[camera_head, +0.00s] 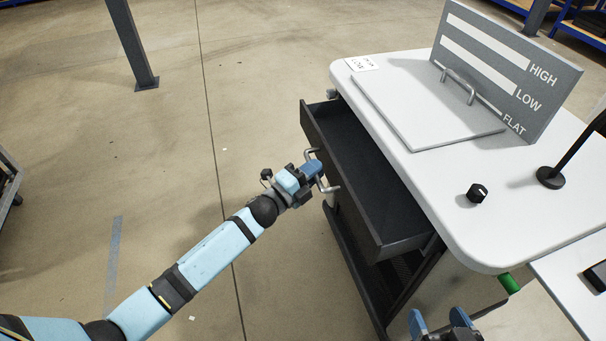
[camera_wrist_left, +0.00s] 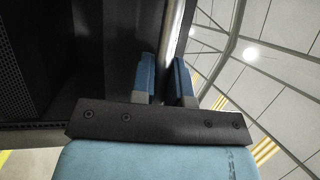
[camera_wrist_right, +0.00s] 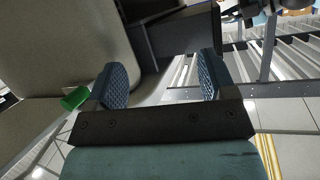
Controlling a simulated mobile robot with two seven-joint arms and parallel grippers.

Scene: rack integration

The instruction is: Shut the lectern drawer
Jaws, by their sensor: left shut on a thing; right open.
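The lectern drawer (camera_head: 385,205) is a dark, empty drawer pulled out to the left from under the white lectern top (camera_head: 420,170). Its metal bar handle (camera_head: 328,187) is on the outer front. My left gripper (camera_head: 313,170) is shut on this handle; in the left wrist view its blue fingers (camera_wrist_left: 165,80) sit on either side of the bar (camera_wrist_left: 177,35). My right gripper (camera_head: 440,322) is open and empty at the bottom of the head view, near the lectern's near side. The right wrist view shows its fingers (camera_wrist_right: 160,80) wide apart with nothing between them.
A green part (camera_head: 510,283) sticks out below the top. Floor left of the drawer is clear.

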